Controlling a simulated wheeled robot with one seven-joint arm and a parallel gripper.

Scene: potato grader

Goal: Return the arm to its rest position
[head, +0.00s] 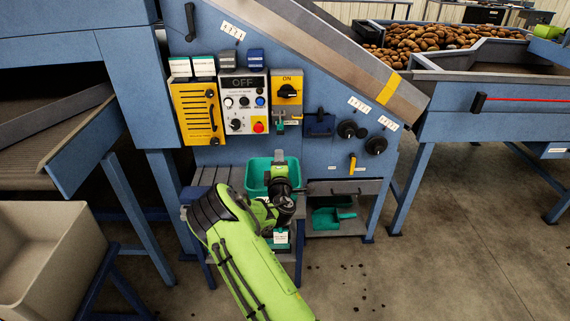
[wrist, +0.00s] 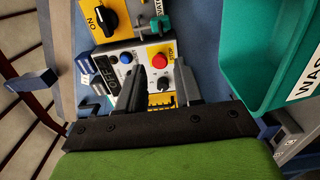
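My green arm (head: 245,255) reaches up from the bottom of the head view and bends in front of the machine's lower shelf. Its wrist end is in front of the teal bin, and the fingertips cannot be made out there. In the wrist view my gripper (wrist: 171,72) shows two dark fingers with a gap between them. Nothing is held in the gap. The fingers point toward the control panel (wrist: 143,60) with its red and blue buttons; I cannot tell the exact distance, and the fingers hide part of it.
The teal bin (head: 257,178) stands close to my wrist and shows in the wrist view (wrist: 240,92). A yellow switch box (head: 287,107), black knobs (head: 376,145) and a teal scoop (head: 328,218) are nearby. A beige crate (head: 95,235) stands left. Floor (head: 450,260) is open at right.

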